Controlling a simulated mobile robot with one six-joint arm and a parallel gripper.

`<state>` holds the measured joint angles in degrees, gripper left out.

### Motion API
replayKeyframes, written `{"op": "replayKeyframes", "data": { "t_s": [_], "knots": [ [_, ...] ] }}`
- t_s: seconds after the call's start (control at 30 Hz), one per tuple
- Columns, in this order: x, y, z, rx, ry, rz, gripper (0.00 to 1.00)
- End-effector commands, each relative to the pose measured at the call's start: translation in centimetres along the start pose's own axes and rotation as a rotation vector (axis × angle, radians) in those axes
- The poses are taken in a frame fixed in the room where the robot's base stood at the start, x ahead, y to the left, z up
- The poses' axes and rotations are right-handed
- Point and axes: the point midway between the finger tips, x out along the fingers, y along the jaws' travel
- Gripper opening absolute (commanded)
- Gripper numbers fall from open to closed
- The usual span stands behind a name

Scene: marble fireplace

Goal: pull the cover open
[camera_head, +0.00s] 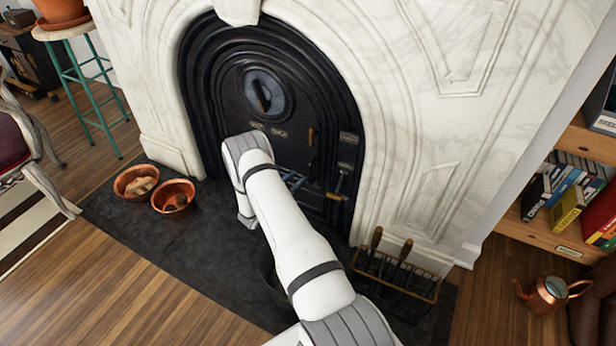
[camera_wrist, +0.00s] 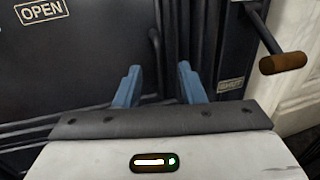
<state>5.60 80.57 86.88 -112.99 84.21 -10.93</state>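The cover is a black panel (camera_head: 290,118) inside the arched fireplace surround, with a round dial (camera_head: 263,93) high on it. My gripper (camera_head: 293,181) is in front of the panel's lower part. In the wrist view my gripper (camera_wrist: 160,84) has two blue fingers spread apart with nothing between them. A thin dark upright bar (camera_wrist: 155,48) on the panel shows just beyond the fingers. A lever with a brown wooden grip (camera_wrist: 283,63) sticks out at the right, clear of the fingers. A plate marked OPEN (camera_wrist: 42,11) is at upper left. I cannot tell whether the fingers touch the panel.
Two copper bowls (camera_head: 136,181) stand on the dark hearth (camera_head: 205,245) at left. A wire rack with wooden-handled tools (camera_head: 398,285) stands at right. The wooden floor in front of the hearth is clear.

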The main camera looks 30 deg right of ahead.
Motion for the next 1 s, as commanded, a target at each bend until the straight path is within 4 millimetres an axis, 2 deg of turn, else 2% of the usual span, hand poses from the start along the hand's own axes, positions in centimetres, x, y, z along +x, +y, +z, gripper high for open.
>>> {"op": "replayKeyframes", "data": {
  "t_s": [0.03, 0.1, 0.43, 0.6, 0.93, 1.0],
  "knots": [
    [0.1, 0.0, -0.8, -0.006, -0.004, 0.01, 0.36],
    [0.6, 0.1, -1.0, -0.01, -0.006, 0.015, 0.36],
    [5.7, 0.0, -1.0, -0.008, -0.008, 0.013, 0.36],
    [7.4, 0.1, -0.9, -0.01, -0.006, 0.013, 0.36],
    [7.9, 0.1, -0.8, -0.01, -0.006, 0.014, 0.36],
    [7.9, 0.1, -0.8, -0.01, -0.006, 0.013, 0.31]
  ]
}}
